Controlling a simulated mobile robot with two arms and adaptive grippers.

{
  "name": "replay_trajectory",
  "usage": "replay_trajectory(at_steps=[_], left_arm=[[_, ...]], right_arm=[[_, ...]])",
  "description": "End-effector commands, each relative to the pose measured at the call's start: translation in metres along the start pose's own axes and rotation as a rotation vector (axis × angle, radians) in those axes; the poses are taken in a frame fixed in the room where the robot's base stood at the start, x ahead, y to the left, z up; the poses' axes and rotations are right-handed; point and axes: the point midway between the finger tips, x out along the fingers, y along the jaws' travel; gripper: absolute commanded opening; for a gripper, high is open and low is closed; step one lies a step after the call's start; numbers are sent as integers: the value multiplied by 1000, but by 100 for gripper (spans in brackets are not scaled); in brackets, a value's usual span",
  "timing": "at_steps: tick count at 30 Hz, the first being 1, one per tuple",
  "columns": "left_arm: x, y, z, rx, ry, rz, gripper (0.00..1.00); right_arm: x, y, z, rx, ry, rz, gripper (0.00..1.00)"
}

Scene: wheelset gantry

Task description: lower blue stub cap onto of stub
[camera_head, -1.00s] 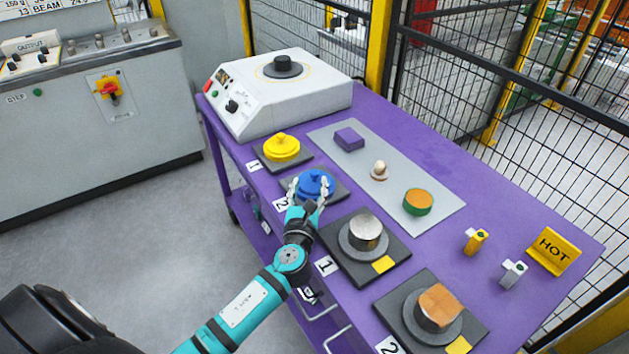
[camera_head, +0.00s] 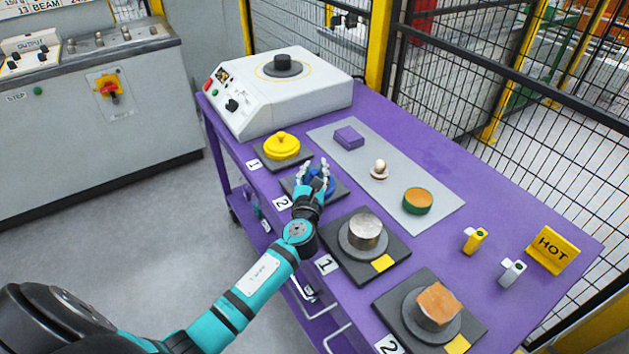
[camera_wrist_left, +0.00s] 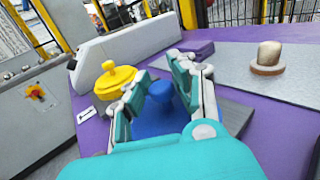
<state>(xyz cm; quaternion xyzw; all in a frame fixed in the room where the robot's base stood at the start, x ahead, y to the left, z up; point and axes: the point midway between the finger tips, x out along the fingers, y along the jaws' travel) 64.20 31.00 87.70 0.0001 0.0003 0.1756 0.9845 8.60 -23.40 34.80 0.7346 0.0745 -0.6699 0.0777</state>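The blue stub cap (camera_head: 318,178) sits on a dark plate beside a label 2, partly hidden by my left gripper. Its round knob (camera_wrist_left: 161,91) shows between the fingers in the left wrist view. My left gripper (camera_head: 312,168) is open, with a finger on either side of the knob; I cannot tell whether either touches it. A silver-topped stub (camera_head: 365,229) stands on a dark plate labelled 1. A copper-topped stub (camera_head: 437,304) stands on a dark plate labelled 2, nearer the front. My right gripper is not in view.
A yellow cap (camera_head: 281,147) sits just behind the blue one. A grey mat (camera_head: 400,179) holds a purple block (camera_head: 348,138), a small knobbed piece (camera_head: 379,170) and a green-sided disc (camera_head: 417,201). A white machine (camera_head: 300,100) fills the back of the purple table.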

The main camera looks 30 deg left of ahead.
Motion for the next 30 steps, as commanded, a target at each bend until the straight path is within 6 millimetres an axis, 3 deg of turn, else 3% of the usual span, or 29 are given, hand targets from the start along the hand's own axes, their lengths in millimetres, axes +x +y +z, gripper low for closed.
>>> replay_trajectory(at_steps=[1,5,23,30], left_arm=[[0,0,0,0,0,0,15],[0,0,0,0,0,0,0],[0,0,2,0,-1,0,0],[0,0,22,-2,-3,-1,0]], right_arm=[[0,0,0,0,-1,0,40],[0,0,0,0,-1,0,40],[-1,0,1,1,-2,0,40],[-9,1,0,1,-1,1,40]])
